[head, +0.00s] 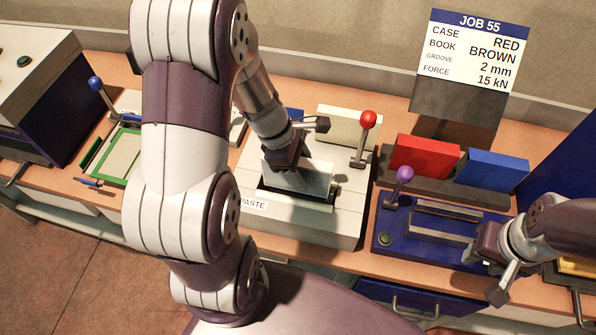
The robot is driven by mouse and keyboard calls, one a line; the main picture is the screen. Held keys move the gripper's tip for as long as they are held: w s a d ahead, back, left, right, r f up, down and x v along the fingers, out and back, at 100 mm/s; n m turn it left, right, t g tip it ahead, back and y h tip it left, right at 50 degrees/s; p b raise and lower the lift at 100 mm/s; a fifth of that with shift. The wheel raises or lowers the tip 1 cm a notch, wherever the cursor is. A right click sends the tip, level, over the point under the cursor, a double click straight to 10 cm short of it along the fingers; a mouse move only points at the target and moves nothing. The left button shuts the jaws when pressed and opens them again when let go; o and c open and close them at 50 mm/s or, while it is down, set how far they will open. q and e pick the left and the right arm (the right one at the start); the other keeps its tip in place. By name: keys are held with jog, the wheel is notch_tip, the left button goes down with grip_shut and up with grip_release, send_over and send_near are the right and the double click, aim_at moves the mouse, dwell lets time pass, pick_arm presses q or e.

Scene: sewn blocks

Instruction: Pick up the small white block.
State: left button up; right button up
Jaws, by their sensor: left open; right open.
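A small white block (312,180) sits at the dark recess of the grey-white station labelled PASTE (300,222), in the middle of the bench. My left gripper (297,147) is open just above and behind the block, and its dark finger overlaps the block's upper left part. I cannot tell whether they touch. The block's left part is hidden by the gripper. My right gripper (486,276) is open at the right, over the front right edge of the blue station (415,247), away from the block.
A red-knobbed lever (366,122) stands right of the block, and a purple-knobbed lever (402,176) on the blue station. Red (424,157) and blue (492,171) panels stand in a dark rack. A green-framed station (117,155) is at the left. A job sign (472,52) stands behind.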

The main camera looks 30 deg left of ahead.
pick_arm(q)
jog(key=shift+s, duration=0.2)
jog(key=shift+a, duration=0.1)
jog(key=shift+w+f, duration=0.1)
jog(key=shift+w, duration=0.05)
jog(key=shift+f, duration=0.2)
grip_shut()
